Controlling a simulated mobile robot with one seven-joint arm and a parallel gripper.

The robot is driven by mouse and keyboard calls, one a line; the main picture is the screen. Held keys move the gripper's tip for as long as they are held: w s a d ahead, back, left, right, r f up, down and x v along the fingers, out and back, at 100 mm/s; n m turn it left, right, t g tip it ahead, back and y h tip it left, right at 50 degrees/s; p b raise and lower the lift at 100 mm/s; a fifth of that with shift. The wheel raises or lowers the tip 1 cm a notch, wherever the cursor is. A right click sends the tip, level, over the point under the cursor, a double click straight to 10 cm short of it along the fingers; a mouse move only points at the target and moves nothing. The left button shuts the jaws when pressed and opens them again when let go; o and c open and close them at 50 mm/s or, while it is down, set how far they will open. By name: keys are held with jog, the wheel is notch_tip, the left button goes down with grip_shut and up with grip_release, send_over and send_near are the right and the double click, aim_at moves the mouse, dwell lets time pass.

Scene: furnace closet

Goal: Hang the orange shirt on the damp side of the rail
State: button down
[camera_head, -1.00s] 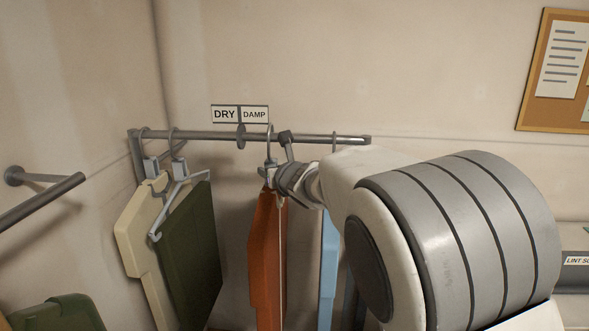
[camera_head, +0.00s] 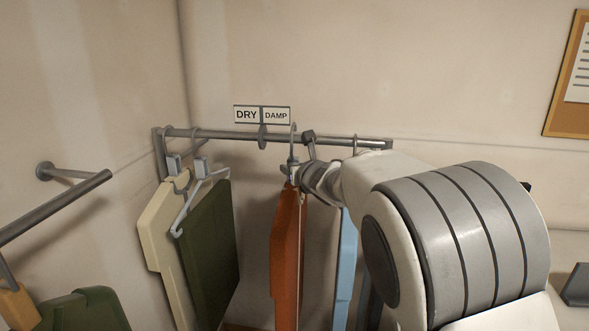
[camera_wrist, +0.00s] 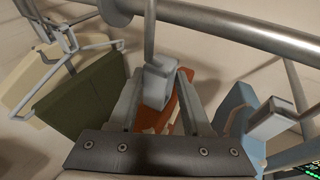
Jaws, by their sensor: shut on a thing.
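The orange shirt (camera_head: 287,250) hangs upright from its hanger below the rail (camera_head: 340,139). The hanger's hook (camera_head: 293,140) is at the rail, just right of the divider disc (camera_head: 262,137), under the DAMP sign (camera_head: 276,116). I cannot tell if the hook bears on the rail. My gripper (camera_head: 290,172) is shut on the hanger's grey neck block. In the wrist view my gripper (camera_wrist: 157,100) has this block (camera_wrist: 157,82) between its fingers, with the orange shirt (camera_wrist: 178,112) below, partly hidden.
A cream garment (camera_head: 160,225) and a dark green garment (camera_head: 208,250) hang left of the disc, on the DRY side (camera_head: 247,115). A light blue garment (camera_head: 345,265) hangs to the right, partly behind my arm. Another wall bar (camera_head: 60,205) juts out at left.

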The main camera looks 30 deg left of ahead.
jog(key=shift+w+r, duration=0.15)
jog(key=shift+w+a+p, duration=0.2)
jog(key=shift+w+p, duration=0.2)
jog(key=shift+w, duration=0.35)
jog(key=shift+w+a+p, duration=0.3)
jog(key=shift+w+p, duration=0.35)
jog(key=shift+w, duration=0.1)
jog(key=shift+w+f+b, duration=0.15)
jog(key=shift+f+b, duration=1.55)
jog(key=shift+b, duration=0.7)
dwell(1.2)
